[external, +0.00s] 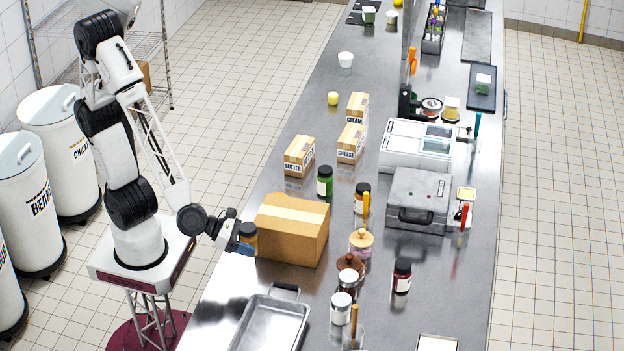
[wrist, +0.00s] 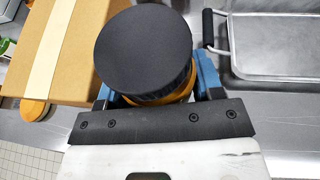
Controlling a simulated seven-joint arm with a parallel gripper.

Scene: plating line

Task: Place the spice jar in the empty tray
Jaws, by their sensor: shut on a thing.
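My gripper (external: 243,249) is shut on the spice jar (external: 248,233), which has a black lid and an orange-brown body. In the wrist view the jar's round black lid (wrist: 144,52) sits between the blue fingers of my gripper (wrist: 150,95). In the external view the jar is beside the left side of the large cardboard box, near the counter's left edge. The empty metal tray (external: 272,322) lies on the counter at the bottom, below the box. The tray (wrist: 272,77) also shows at the upper right in the wrist view, apart from the jar.
The large cardboard box (external: 292,228) stands close to my gripper and also shows in the wrist view (wrist: 48,45). Several jars, such as a dark red one (external: 402,276), stand right of the tray. Small labelled boxes (external: 299,156) stand behind. Bare counter lies between box and tray.

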